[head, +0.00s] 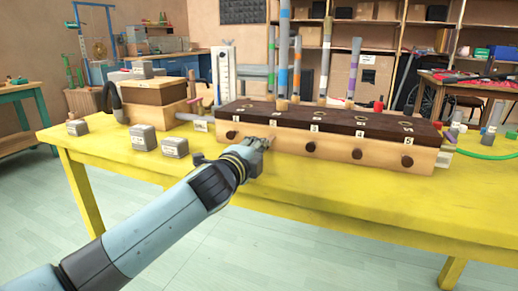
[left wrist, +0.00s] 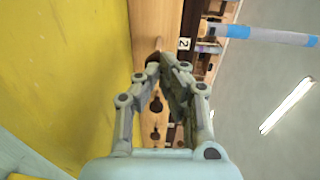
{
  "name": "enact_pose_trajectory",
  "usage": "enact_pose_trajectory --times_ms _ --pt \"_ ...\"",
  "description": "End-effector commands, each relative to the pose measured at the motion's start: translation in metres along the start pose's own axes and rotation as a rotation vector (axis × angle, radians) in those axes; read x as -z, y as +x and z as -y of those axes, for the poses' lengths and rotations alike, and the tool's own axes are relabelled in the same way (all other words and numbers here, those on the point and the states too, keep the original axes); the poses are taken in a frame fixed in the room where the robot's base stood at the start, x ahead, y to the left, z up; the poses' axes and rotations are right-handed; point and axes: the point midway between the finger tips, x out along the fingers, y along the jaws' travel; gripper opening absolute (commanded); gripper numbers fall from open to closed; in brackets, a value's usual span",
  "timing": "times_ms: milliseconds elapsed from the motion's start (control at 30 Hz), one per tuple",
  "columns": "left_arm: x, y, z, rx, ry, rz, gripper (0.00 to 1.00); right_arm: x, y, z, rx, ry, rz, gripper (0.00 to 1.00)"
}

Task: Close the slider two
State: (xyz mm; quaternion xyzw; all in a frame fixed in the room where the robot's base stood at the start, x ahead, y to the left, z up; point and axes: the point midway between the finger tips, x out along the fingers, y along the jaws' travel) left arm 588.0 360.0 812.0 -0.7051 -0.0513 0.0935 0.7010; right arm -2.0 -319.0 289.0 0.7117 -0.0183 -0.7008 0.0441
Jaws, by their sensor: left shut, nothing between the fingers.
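The wooden box (head: 340,138) with the sliders lies on the yellow table (head: 300,188), its dark top marked with numbers. Round dark knobs stick out of its front face. Slider two's knob (left wrist: 154,58) shows just beyond my fingertips in the left wrist view, beside the label 2 (left wrist: 184,43); in the head view my gripper hides it. My left gripper (head: 266,143) is shut and empty at the front face. Its fingertips also show in the left wrist view (left wrist: 164,68), close to the knob; I cannot tell whether they touch it. My right gripper is not in view.
Knob one (head: 231,134) is left of my gripper and knob three (head: 310,147) is right of it. Small grey blocks (head: 143,138) sit on the table's left part. The front strip of table is clear.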

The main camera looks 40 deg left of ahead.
Motion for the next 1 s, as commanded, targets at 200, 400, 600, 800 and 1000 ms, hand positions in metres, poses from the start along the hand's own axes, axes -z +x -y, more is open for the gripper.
enact_pose_trajectory --times_ms 200,400,600,800,1000 --pt "0.0 0.0 0.0 0.0 0.0 0.0 0.0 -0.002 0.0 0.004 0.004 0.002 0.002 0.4" --pt "-0.001 0.025 0.003 0.002 -0.001 0.001 0.0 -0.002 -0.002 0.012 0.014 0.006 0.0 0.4" --pt "-0.001 0.039 0.003 0.001 -0.001 0.001 0.0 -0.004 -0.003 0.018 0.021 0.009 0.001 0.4" --pt "-0.001 0.039 0.004 0.003 0.0 0.0 0.0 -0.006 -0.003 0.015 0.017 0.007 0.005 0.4" --pt "-0.003 0.039 0.005 0.004 0.001 -0.001 0.0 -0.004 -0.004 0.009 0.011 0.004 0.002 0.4"
